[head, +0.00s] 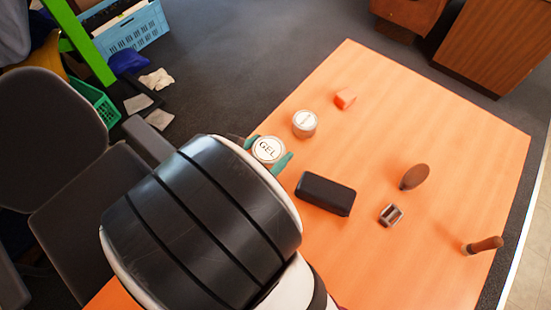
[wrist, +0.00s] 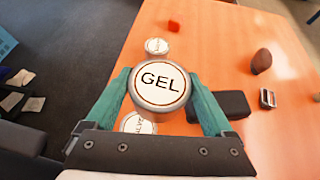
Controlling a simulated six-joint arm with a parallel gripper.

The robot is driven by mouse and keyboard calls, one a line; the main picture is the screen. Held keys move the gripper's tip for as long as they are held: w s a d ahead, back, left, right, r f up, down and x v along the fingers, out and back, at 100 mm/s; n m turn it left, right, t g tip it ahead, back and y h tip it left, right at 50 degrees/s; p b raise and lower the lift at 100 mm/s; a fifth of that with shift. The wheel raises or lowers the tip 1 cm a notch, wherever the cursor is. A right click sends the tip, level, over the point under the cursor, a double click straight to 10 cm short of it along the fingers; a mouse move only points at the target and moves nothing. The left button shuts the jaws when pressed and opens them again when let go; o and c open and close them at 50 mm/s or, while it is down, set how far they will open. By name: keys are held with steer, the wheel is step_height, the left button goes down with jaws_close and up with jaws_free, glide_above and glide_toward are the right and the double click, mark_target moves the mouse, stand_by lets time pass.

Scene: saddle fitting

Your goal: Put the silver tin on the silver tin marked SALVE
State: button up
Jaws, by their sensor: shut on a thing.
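In the head view the GEL tin (head: 268,149) shows between the green fingers of my gripper (head: 270,153), beyond my arm. In the wrist view a tin with a white label reading SALVE (wrist: 138,122) shows partly, below and left of the held tin. The held tin and gripper hide part of it. In the head view I cannot make out the SALVE tin. The held tin appears above the table; its exact height is hard to tell.
Another silver tin (head: 305,124), its label unreadable, stands farther back on the orange table (head: 370,100). Near it lies an orange-red block (head: 345,98). A black case (head: 325,194) lies right of the gripper, with a brown oval (head: 415,177), metal buckle (head: 391,215) and wooden-handled tool (head: 483,245) beyond.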

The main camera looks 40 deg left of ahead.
steer(key=shift+n+y, duration=0.6)
steer(key=shift+y, duration=0.1)
steer(key=s+a+f, duration=0.1)
steer(key=f, duration=0.1)
steer(key=s+f, duration=0.1)
steer(key=f, duration=0.2)
steer(key=s+a+f, duration=0.1)
steer(key=f, duration=0.1)
steer(key=shift+a+f, duration=0.3)
steer(key=o, duration=1.3)
steer(key=shift+f, duration=0.15)
steer(key=shift+r, duration=0.2)
steer(key=v, duration=1.2)
steer(key=shift+w, duration=0.1)
